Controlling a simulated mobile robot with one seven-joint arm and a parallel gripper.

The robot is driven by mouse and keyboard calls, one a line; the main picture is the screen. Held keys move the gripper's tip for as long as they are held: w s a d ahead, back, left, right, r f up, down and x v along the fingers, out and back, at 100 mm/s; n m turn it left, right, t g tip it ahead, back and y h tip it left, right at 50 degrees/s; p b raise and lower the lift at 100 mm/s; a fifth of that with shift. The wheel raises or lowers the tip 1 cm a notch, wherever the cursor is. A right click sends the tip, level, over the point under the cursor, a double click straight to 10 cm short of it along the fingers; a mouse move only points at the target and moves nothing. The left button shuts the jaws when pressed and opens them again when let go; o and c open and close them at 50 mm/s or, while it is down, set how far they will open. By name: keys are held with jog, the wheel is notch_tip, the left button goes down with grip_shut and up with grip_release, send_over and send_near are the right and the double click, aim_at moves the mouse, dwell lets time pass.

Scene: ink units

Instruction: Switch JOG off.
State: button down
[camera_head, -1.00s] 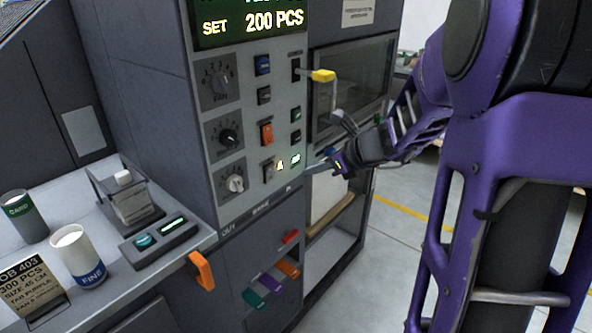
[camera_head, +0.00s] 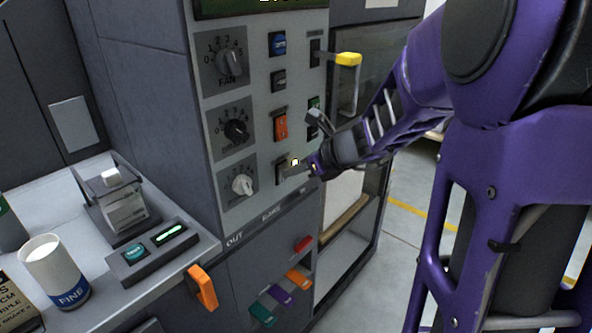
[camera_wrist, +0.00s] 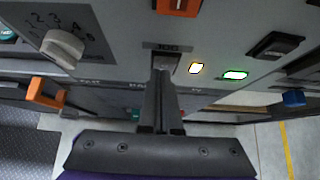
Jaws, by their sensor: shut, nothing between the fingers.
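The JOG rocker switch (camera_head: 280,172) is a dark switch low on the grey control panel, below the orange rocker. In the wrist view its JOG label (camera_wrist: 167,46) shows just above my fingertips, and the fingers hide most of the switch. My gripper (camera_head: 290,171) is shut and empty, with its tips at the right side of the switch. In the wrist view the closed fingers (camera_wrist: 164,72) point at the panel just under the label. I cannot tell if the tips touch the switch or which way it is set.
An orange rocker (camera_head: 281,126) sits above, and a white-pointer knob (camera_head: 242,185) sits to the left. A yellow-tipped lever (camera_head: 348,59) sticks out at upper right.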

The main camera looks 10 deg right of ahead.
jog(key=shift+w+a+r, duration=0.15)
jog(key=shift+w+a, duration=0.05)
jog(key=shift+w, duration=0.05)
dwell(0.3)
jog(key=shift+p, duration=0.3)
jog(key=shift+r+p, duration=0.8)
jog(key=shift+r, duration=0.05)
jog(key=shift+d, duration=0.15)
